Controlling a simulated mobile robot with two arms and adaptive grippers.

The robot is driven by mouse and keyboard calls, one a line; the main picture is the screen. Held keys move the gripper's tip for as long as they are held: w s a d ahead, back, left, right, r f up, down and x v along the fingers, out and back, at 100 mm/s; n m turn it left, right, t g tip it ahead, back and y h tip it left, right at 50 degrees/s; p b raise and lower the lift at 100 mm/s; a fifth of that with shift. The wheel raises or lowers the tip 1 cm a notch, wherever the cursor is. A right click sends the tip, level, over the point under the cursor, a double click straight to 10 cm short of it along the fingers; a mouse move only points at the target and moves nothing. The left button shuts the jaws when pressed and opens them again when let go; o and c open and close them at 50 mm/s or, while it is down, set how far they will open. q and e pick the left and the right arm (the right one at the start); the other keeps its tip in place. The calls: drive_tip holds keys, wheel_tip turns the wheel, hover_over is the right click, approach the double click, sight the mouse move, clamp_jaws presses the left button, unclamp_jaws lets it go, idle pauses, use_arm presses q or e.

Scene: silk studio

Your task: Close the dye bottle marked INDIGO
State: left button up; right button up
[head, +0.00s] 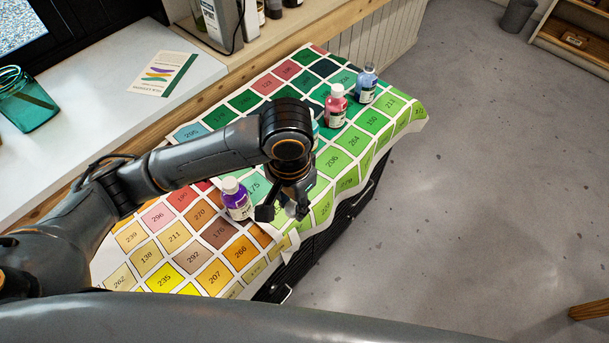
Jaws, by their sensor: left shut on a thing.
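A bottle of purple dye (237,203) with a white top stands upright on the colour-chart cloth. A teal bottle (316,127) is mostly hidden behind my left arm. The labels are too small to read, so I cannot tell which is INDIGO. My left gripper (283,211) points down just right of the purple bottle, over the cloth. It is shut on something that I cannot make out. My right gripper is out of view.
The numbered cloth (192,258) covers the table and hangs over its right edge. A windowsill (105,105) at the left holds a teal glass jar (27,101) and a leaflet (163,73). Grey floor lies open at the right.

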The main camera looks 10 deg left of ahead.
use_arm(q)
drive_tip(key=a+r+n, duration=0.6)
drive_tip(key=a+r, duration=0.1)
drive_tip(key=a, duration=0.4)
drive_tip(key=shift+w+a+r+n, duration=0.15)
drive_tip(key=shift+w+a+n, duration=0.15)
drive_tip(key=shift+a, duration=0.1)
